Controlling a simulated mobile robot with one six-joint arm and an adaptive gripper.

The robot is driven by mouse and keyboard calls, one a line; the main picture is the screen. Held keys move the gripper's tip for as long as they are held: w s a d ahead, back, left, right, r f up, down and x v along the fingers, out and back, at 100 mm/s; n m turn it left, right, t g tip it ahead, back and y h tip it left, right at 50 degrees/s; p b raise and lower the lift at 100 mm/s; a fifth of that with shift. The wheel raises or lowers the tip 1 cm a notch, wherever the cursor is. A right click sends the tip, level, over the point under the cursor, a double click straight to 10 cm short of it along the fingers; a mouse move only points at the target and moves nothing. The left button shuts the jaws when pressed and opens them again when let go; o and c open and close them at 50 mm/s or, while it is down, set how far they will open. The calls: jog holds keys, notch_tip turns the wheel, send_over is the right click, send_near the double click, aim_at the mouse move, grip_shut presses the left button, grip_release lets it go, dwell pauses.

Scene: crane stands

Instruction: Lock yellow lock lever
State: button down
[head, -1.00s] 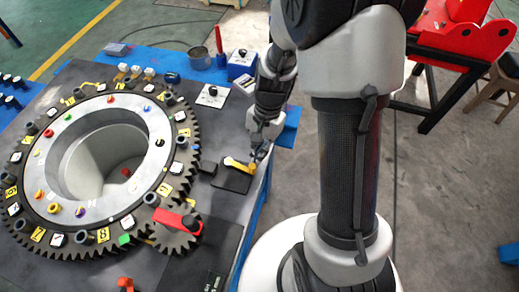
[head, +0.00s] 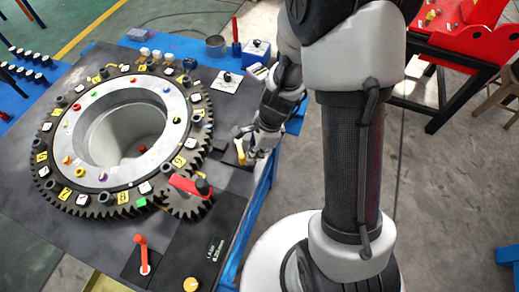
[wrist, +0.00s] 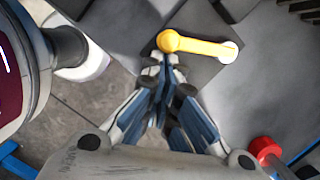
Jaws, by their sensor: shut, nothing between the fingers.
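The yellow lock lever (head: 240,152) lies on a dark square plate near the table's right edge. In the wrist view, the lever (wrist: 200,46) runs nearly level across the plate (wrist: 190,75), with a round yellow end at left and a white end at right. My gripper (wrist: 165,64) is shut and empty, its fingertips just below the round yellow end; I cannot tell whether they touch it. In the head view, my gripper (head: 249,148) is beside the lever and partly covers the plate.
A large gear ring (head: 124,140) fills the table's middle. A small gear with a red lever (head: 188,184) stands in front of the plate, and an orange lever (head: 142,252) stands nearer the front. A blue box (head: 256,51) and a grey cup (head: 215,45) stand behind.

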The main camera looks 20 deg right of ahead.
jog(key=shift+s+a, duration=0.2)
jog(key=shift+a, duration=0.4)
dwell(0.3)
jog(key=shift+d, duration=0.55)
jog(key=d, duration=0.1)
jog(key=d+p, duration=0.1)
jog(key=d+r, duration=0.1)
jog(key=shift+s+d, duration=0.1)
jog(key=shift+s, duration=0.2)
jog(key=p+v, duration=0.4)
jog(key=v, duration=0.5)
jog(key=shift+s, duration=0.2)
